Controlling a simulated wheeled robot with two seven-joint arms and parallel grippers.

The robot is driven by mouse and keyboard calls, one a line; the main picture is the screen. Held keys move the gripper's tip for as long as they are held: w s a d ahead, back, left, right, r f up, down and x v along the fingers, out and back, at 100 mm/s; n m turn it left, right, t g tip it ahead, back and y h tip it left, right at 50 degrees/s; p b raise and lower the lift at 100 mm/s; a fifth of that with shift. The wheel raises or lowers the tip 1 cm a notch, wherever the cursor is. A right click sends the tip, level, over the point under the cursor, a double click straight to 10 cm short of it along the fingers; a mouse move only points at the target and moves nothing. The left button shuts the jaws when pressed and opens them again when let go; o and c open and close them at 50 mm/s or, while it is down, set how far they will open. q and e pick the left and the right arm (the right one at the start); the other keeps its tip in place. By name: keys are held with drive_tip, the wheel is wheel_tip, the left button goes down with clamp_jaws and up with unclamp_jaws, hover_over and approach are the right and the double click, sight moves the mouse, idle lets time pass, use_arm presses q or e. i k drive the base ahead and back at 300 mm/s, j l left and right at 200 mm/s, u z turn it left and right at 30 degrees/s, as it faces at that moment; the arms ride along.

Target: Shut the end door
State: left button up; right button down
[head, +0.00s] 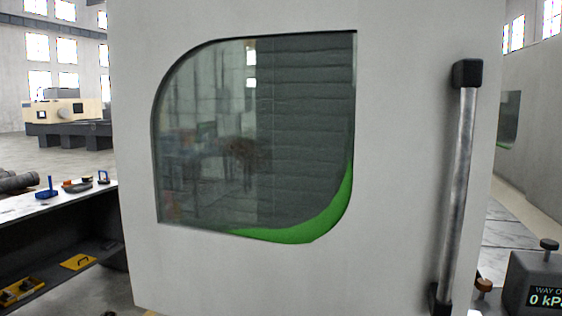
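A large white door panel (400,150) fills the middle of the head view, close in front of me. It has a dark glass window (260,140) with rounded corners and a green curved band (310,227) at its lower right. A vertical metal bar handle (459,190) with black end mounts stands near the door's right edge. I cannot tell how far the door stands open. Neither of my grippers shows in this view.
At left, a workbench (75,202) holds small blue and orange tools, with yellow items on its lower shelf. A dark box with a pressure display (545,297) stands at the lower right. A cream machine (70,112) stands far back at left.

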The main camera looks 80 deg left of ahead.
sight(259, 173)
drive_tip(key=u, duration=2.95)
